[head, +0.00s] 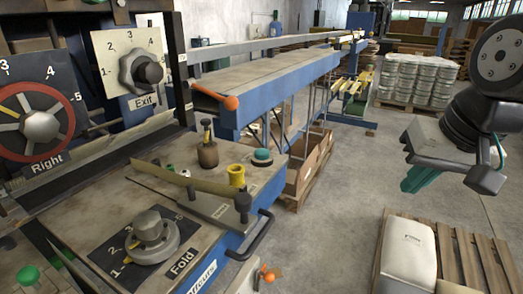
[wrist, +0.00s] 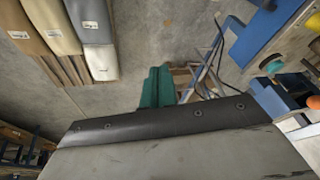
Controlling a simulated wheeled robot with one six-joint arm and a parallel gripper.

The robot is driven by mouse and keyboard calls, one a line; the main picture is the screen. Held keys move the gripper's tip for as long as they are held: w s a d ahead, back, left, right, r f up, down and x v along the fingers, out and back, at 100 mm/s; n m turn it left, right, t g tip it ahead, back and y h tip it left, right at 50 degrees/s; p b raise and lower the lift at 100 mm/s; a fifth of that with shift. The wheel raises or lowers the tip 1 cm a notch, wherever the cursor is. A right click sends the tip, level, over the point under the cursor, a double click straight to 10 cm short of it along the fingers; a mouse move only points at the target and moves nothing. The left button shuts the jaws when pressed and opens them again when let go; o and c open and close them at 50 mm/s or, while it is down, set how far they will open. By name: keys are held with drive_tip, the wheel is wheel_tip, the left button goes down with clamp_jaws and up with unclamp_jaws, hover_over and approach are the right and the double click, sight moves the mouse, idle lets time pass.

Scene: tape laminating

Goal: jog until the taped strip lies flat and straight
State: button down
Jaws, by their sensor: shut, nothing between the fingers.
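The machine (head: 85,195) stands at the left in the head view, with a Right dial (head: 40,124) ringed in red, an Exit dial (head: 143,70) and a Fold dial (head: 150,232). A tan strip-like piece (head: 180,180) runs across its top along a dark plate; I cannot tell whether this is the taped strip. A teal button (head: 262,156) and a yellow button (head: 236,174) sit near the table's far edge. The teal button shows again in the wrist view (wrist: 272,65). My gripper (head: 415,180) is at the right, well apart from the machine. Its green fingers (wrist: 157,87) are together and empty.
A blue-framed conveyor (head: 270,85) extends from the machine. A cardboard box (head: 308,165) stands below it. A pallet (head: 465,255) with a pale sack (head: 408,258) is at the lower right. White buckets (head: 418,80) stand behind. Open floor (head: 345,190) lies between machine and pallet.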

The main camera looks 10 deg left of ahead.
drive_tip(key=w+a+r+t+y, duration=0.1)
drive_tip(key=w+a+r, duration=0.25)
drive_tip(key=a, duration=0.45)
drive_tip(key=w+a+r+t+y, duration=0.1)
drive_tip(key=w+a+r+y, duration=0.1)
drive_tip(key=w+a, duration=0.4)
wheel_tip(320, 180, up, 4)
drive_tip(key=y, duration=0.2)
hover_over(265, 154)
drive_tip(key=shift+w+a+f, duration=0.1)
drive_tip(key=shift+f, duration=0.05)
drive_tip(key=shift+f, duration=0.1)
drive_tip(key=shift+f, duration=4.35)
drive_tip(key=shift+f, duration=0.4)
